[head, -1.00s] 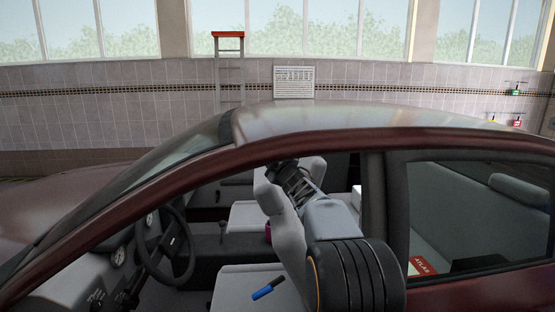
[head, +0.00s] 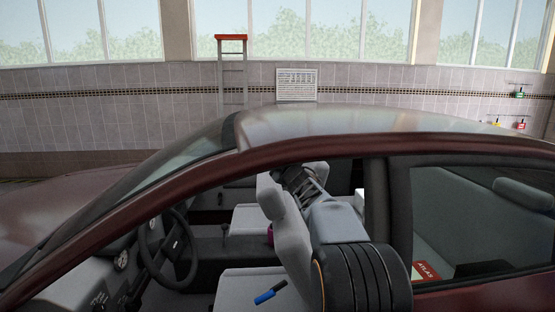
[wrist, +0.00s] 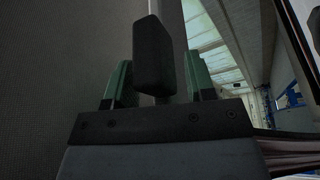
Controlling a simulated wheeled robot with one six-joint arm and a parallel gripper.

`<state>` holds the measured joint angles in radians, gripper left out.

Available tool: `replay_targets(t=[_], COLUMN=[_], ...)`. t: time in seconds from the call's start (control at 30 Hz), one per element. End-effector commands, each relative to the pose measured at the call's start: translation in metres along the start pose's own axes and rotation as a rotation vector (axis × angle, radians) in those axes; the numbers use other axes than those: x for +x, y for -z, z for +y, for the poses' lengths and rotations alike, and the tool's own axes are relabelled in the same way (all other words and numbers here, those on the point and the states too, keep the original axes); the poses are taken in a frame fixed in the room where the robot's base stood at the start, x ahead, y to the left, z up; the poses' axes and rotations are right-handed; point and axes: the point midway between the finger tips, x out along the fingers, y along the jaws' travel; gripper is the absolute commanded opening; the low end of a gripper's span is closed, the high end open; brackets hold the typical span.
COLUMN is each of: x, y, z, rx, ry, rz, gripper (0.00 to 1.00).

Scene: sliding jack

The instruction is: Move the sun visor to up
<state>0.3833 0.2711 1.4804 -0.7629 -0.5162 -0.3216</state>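I cannot make out the sun visor for certain in either view. In the wrist view my gripper (wrist: 157,83) has its two green fingers apart. A dark, rounded block (wrist: 153,52) shows between them; I cannot tell whether it is the visor, the mirror or another part, or whether a finger touches it. In the head view my arm reaches through the side window opening into the car, and its dark wrist (head: 298,180) is by the seat backs under the roof. The fingertips cannot be made out there.
The car roof (head: 350,120) and its dark red frame lie close above my arm. The steering wheel (head: 174,248), front seats (head: 291,232) and a blue object (head: 270,292) on the seat are inside. In the wrist view a grey surface (wrist: 60,60) fills the left.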

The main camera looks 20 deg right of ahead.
Motion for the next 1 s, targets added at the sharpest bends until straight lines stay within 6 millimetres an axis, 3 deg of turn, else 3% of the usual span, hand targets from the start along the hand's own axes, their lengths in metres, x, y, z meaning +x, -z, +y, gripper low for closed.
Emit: replay_targets(t=[0.27,0.7,1.0], x=[-0.009,-0.093,-0.131], y=[-0.002,-0.002,-0.002], z=[-0.003,-0.002,0.000], rx=[-0.002,-0.003,-0.002], ry=[0.003,0.000,0.000], rz=[-0.003,-0.002,-0.002], gripper=[0.50,0.50,0.50])
